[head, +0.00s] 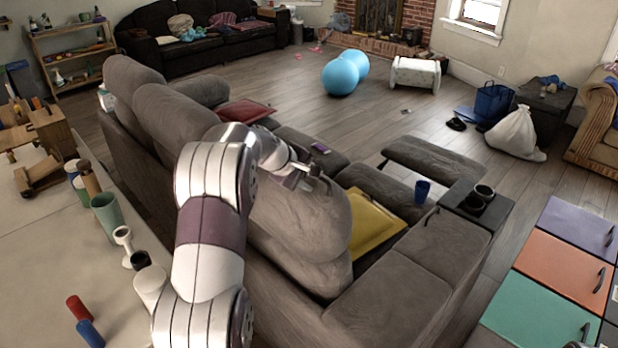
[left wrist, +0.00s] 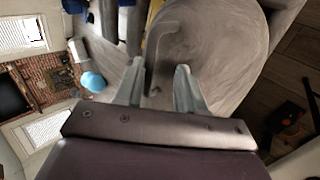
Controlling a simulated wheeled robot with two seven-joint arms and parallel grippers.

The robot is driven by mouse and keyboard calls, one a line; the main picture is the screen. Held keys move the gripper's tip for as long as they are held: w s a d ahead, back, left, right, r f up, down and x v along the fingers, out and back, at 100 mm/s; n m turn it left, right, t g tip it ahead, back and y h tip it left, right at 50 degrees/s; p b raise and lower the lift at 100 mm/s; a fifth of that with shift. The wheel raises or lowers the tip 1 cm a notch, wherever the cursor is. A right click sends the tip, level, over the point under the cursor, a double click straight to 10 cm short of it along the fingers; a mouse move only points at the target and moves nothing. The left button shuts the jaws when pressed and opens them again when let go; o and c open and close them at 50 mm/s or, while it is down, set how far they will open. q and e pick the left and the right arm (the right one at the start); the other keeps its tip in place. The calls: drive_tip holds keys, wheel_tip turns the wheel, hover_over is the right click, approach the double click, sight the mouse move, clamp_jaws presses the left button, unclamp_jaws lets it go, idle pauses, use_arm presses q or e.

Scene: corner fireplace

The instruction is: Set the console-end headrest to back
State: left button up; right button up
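The grey sofa's headrest nearest the console (head: 308,222) is a large rounded cushion that stands upright, tilted. It fills the upper middle of the left wrist view (left wrist: 215,45). A thin grey L-shaped handle (left wrist: 161,42) stands out against the cushion. My left gripper (head: 312,178) is at the top of this headrest; in the left wrist view (left wrist: 158,75) its two fingers are apart, with the handle's lower end between or just beyond the tips. I cannot tell whether they touch it. The console (head: 447,203) with cup holders is right of the headrest. My right gripper is not in view.
A yellow cushion (head: 372,222), a blue cup (head: 422,190) and a red cushion (head: 246,110) are on the sofa. A table (head: 55,262) with cups stands at left. Coloured drawer fronts (head: 538,288) are at lower right. The floor beyond the sofa has free room.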

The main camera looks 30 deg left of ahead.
use_arm(q)
drive_tip(key=b+v, duration=0.1)
drive_tip(key=v, duration=1.1)
drive_tip(key=shift+s+r, duration=0.25)
drive_tip(key=shift+s, duration=0.05)
drive_tip(key=s+d+f+m+g+y, duration=0.1)
drive_tip(key=s+d+f+m+g, duration=0.15)
drive_tip(key=s+f, duration=0.3)
drive_tip(key=s+d+f+m+g+y, duration=0.1)
drive_tip(key=s+d+f+m+g, duration=0.15)
drive_tip(key=s+f, duration=0.35)
drive_tip(key=s+d+f+m+g+y+p, duration=0.1)
drive_tip(key=s+d+f+m, duration=0.3)
drive_tip(key=s+d+m, duration=0.5)
drive_tip(key=s+d+p, duration=0.1)
drive_tip(key=s+d, duration=0.3)
drive_tip(key=shift+g+p, duration=0.3)
